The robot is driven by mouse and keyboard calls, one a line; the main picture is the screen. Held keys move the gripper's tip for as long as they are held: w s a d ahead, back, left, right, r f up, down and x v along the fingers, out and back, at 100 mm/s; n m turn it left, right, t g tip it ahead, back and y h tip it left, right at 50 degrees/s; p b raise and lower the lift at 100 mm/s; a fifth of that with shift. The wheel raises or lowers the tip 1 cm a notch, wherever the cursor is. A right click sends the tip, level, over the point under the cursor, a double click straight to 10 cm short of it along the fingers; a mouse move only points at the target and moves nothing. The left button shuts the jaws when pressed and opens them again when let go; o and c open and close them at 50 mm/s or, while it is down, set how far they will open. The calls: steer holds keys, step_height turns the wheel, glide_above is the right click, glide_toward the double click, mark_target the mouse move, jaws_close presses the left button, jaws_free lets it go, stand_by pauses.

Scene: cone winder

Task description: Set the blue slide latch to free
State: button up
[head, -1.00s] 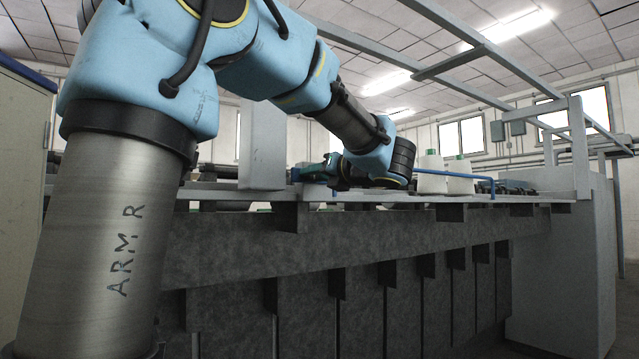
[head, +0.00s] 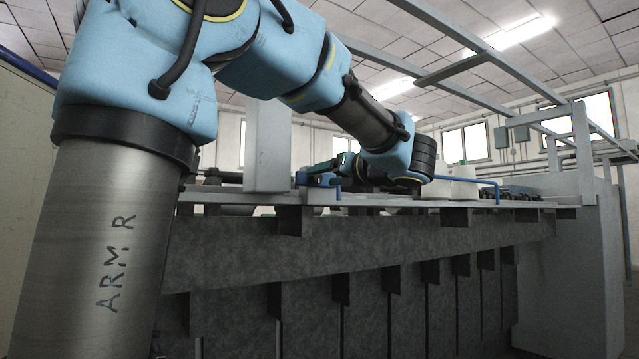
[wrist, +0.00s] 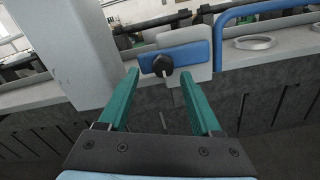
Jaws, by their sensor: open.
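The blue slide latch (wrist: 196,53) is a flat blue bar on a light grey plate (wrist: 184,36) in the wrist view, with a round black knob (wrist: 163,65) at its left part. My gripper (wrist: 158,92) is open, its two green fingers spread with nothing between them. The fingers point toward the latch, the knob appearing between and just beyond their tips. I cannot tell the exact gap to the knob. In the head view a small blue part shows near my gripper (head: 315,176), which is partly hidden behind the machine edge and my arm.
A grey upright post (wrist: 68,50) stands close left of the latch. A blue bent rail (wrist: 235,14) rises close on its right. A ring (wrist: 255,42) lies on the ledge. White cones (head: 464,180) stand farther right. The dark machine front (head: 370,240) lies below.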

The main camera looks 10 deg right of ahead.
steer(key=b+v, duration=0.2)
steer(key=v, duration=0.5)
steer(key=shift+s, duration=0.15)
steer(key=shift+d, duration=0.1)
